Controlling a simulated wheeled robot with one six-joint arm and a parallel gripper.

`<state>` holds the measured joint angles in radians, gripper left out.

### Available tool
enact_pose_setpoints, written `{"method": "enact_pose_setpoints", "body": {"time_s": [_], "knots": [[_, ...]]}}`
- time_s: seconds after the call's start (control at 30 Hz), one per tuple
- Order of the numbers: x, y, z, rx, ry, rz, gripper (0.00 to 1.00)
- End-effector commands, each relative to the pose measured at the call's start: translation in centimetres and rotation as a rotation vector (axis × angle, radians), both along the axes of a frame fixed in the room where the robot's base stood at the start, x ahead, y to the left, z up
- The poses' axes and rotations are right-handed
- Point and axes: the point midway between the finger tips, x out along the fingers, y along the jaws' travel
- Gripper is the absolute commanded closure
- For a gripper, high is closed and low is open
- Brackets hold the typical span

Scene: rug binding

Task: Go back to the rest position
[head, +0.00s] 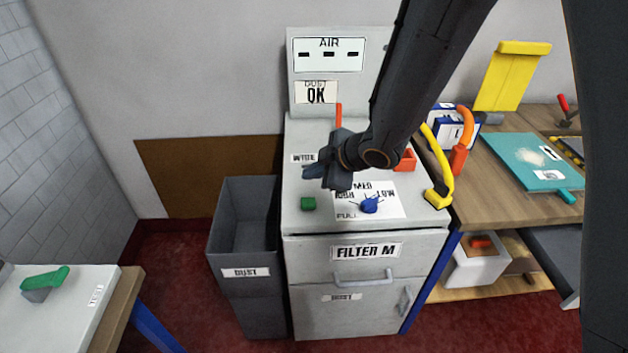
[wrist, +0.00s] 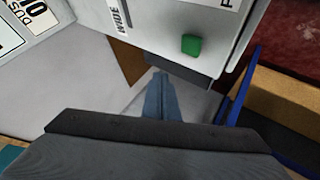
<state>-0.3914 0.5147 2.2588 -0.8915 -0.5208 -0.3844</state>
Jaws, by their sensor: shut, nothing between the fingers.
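My gripper (head: 314,172) is over the top of the grey filter cabinet (head: 425,226), near the WIDE label (head: 303,158). Its fingers are shut and hold nothing. In the wrist view the closed blue-grey fingers (wrist: 160,98) point past the cabinet's edge, with a green block or button (wrist: 191,45) beyond them. That green piece also shows in the head view (head: 308,204), below the gripper. My dark arm comes down from the upper right and hides part of the cabinet top.
A blue knob (head: 370,205), a red lever (head: 338,117) and a yellow-handled tool (head: 438,165) are on or beside the cabinet top. A grey dust bin (head: 245,272) stands left. A wooden bench (head: 490,180) with a teal board (head: 530,160) is right. A white table (head: 60,310) is front left.

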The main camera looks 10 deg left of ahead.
Motion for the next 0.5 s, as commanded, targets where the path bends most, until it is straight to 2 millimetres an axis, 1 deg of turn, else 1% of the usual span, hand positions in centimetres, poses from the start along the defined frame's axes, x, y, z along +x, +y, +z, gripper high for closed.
{"method": "enact_pose_setpoints", "body": {"time_s": [0.1, 0.17, 0.27, 0.37, 0.4, 0.43, 0.47, 0.5], "knots": [[0.0, -0.1, 0.0, 0.0, 0.0, -0.002, 1.0], [0.2, -0.5, 0.1, -0.003, 0.004, -0.02, 1.0], [1.0, -3.1, 0.2, -0.02, 0.03, -0.12, 1.0], [1.9, -8.3, 0.4, -0.047, 0.09, -0.319, 1.0], [1.9, -10.9, 0.5, -0.056, 0.125, -0.424, 1.0], [1.7, -13.0, 0.5, -0.063, 0.155, -0.505, 1.0], [1.4, -15.1, 0.6, -0.069, 0.188, -0.591, 1.0], [0.6, -17.8, 0.6, -0.072, 0.236, -0.706, 1.0]]}}
